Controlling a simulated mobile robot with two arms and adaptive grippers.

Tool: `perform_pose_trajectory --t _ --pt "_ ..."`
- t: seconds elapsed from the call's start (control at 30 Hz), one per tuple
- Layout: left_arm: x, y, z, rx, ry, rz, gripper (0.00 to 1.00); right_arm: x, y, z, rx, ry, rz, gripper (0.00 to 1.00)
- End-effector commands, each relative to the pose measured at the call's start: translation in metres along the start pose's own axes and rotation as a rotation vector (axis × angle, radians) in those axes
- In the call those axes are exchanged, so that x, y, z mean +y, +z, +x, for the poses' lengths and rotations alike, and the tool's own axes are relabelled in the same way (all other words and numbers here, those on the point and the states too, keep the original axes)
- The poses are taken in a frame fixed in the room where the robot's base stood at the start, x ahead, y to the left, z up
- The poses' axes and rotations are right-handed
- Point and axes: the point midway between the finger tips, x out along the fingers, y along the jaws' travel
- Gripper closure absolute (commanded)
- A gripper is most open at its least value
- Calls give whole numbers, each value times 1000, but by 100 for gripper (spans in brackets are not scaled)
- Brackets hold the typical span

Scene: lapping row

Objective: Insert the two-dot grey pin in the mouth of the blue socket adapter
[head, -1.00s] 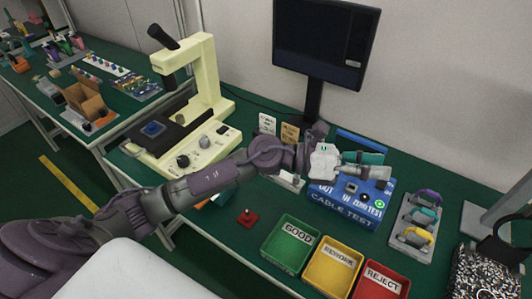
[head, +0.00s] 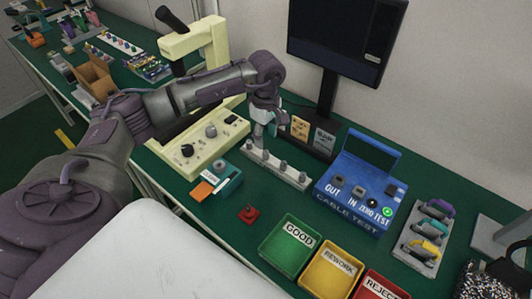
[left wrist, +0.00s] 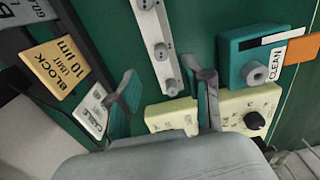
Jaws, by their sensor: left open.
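A pale rack (head: 291,178) holds several upright grey pins in a row; it also shows in the left wrist view (left wrist: 163,52). I cannot tell for sure which pin has two dots. My left gripper (head: 262,135) points down over the rack's far left end. In the left wrist view the gripper (left wrist: 168,92) has its two teal-padded fingers spread apart, with nothing between them. The rack's end lies just beyond the fingertips. I cannot pick out the blue socket adapter; my left arm covers the microscope's stage. My right gripper is out of view.
A cream microscope (head: 207,150) stands left of the rack, a teal CLEAN box (head: 225,180) in front. A blue cable tester (head: 352,205), grey connector tray (head: 422,255) and GOOD (head: 290,247), REWORK and REJECT bins are to the right. Green bench around the red button (head: 249,213) is clear.

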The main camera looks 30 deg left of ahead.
Motion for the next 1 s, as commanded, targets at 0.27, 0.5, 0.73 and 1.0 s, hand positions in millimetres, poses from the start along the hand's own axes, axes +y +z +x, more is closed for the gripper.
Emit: perform_pose_trajectory --t 0.27,0.5,0.73,1.0 --pt "-1 1 24 -2 -1 0 50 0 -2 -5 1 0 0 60" --pt "-3 3 58 -4 -1 -1 50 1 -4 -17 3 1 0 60" --pt "-3 3 72 -4 2 1 50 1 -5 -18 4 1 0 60" --pt "-2 3 72 -3 2 1 70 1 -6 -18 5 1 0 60"
